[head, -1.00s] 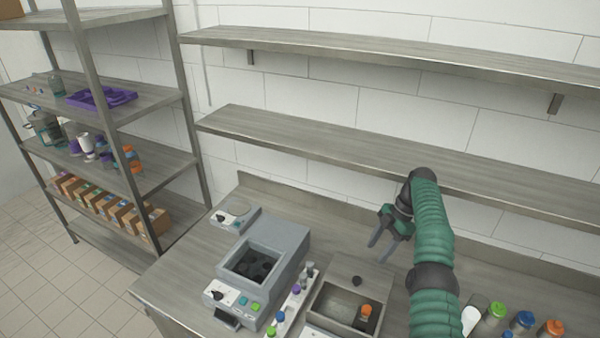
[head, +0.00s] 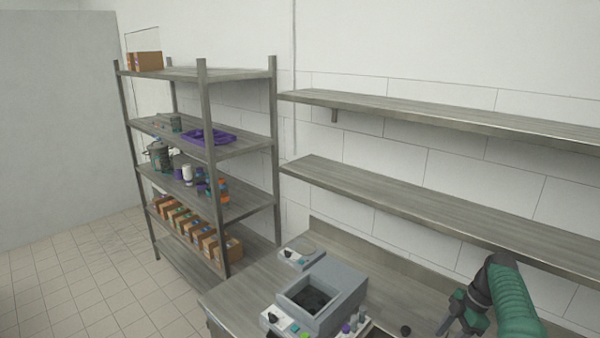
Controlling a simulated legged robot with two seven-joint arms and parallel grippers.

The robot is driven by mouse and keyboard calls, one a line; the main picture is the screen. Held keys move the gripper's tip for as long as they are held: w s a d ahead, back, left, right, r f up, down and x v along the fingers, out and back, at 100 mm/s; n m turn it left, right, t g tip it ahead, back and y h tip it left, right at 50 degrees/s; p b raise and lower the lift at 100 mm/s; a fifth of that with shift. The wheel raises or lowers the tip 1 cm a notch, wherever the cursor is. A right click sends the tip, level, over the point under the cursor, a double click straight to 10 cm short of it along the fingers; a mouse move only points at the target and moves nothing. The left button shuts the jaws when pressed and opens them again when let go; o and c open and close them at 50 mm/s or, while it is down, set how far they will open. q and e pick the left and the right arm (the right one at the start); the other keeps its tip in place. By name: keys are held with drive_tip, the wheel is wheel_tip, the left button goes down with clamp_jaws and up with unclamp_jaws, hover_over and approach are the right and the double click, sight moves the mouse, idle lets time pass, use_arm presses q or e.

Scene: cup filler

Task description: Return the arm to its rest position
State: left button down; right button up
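My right arm (head: 516,308) is green with dark joints and comes in at the lower right corner of the head view. Its gripper (head: 452,328) points down over the bench, at the bottom edge of the picture. The fingers look apart with nothing between them, though their tips are partly cut off. My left arm and gripper are not in view.
A steel bench (head: 238,298) holds a grey machine with a dark well (head: 337,282) and a small scale (head: 298,257). Two wall shelves (head: 400,198) above it are empty. A shelving rack (head: 262,147) with boxes and bottles stands left. The tiled floor (head: 70,270) is clear.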

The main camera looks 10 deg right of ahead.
drive_tip(key=s+a+f+m+h+b, duration=0.1)
drive_tip(key=s+a+m+h+b, duration=0.2)
drive_tip(key=a, duration=0.6)
drive_tip(key=s+a+f+m+b, duration=0.1)
drive_tip(key=a+f+m+b, duration=0.1)
drive_tip(key=a+m, duration=0.5)
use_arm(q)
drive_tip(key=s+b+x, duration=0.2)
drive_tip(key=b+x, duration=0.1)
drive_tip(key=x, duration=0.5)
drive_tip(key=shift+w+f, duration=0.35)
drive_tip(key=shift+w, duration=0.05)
use_arm(e)
drive_tip(key=s+a+f+m+t, duration=0.1)
drive_tip(key=s+a+f+m, duration=0.1)
drive_tip(key=s+a, duration=0.3)
drive_tip(key=s+a+f+m+t+h, duration=0.1)
drive_tip(key=s+a+f+m, duration=0.2)
drive_tip(key=s, duration=1)
drive_tip(key=shift+a+f+m, duration=0.35)
drive_tip(key=shift+a+m, duration=0.15)
drive_tip(key=shift+a, duration=0.55)
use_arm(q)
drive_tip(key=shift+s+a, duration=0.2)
use_arm(e)
drive_tip(key=shift+s+a+r, duration=0.1)
drive_tip(key=shift+s+a, duration=0.05)
drive_tip(key=shift+s, duration=0.1)
